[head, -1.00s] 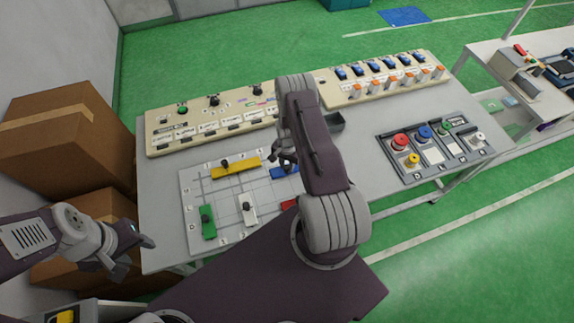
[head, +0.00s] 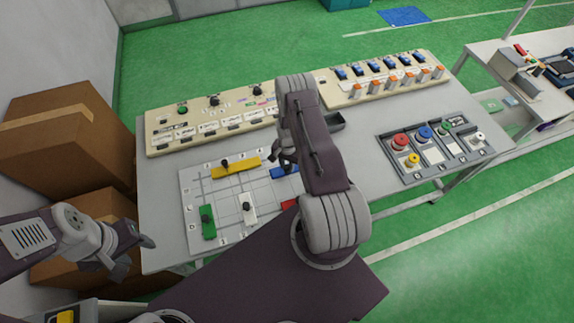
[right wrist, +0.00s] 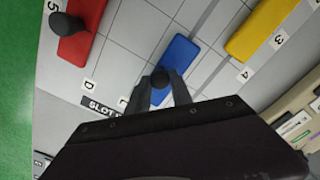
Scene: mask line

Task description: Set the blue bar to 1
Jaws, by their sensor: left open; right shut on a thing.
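The blue bar (head: 284,173) lies on the white gridded board (head: 222,192), partly hidden by my right arm in the head view. In the right wrist view the blue bar (right wrist: 178,62) shows with a dark knob (right wrist: 160,77) near one end. My right gripper (right wrist: 163,88) is shut on that knob; in the head view its fingers (head: 287,164) are over the bar. My left gripper (head: 132,250) is open and empty, left of the table's front corner. Slot labels 3, 4 and 5 show in the right wrist view; I cannot make out a 1.
The board also carries a yellow bar (head: 236,167), a green bar (head: 208,222), a white bar (head: 247,208) and a red bar (head: 289,204). Switch panels (head: 210,118) stand behind. A button box (head: 436,148) is on the right. Cardboard boxes (head: 65,125) are at the left.

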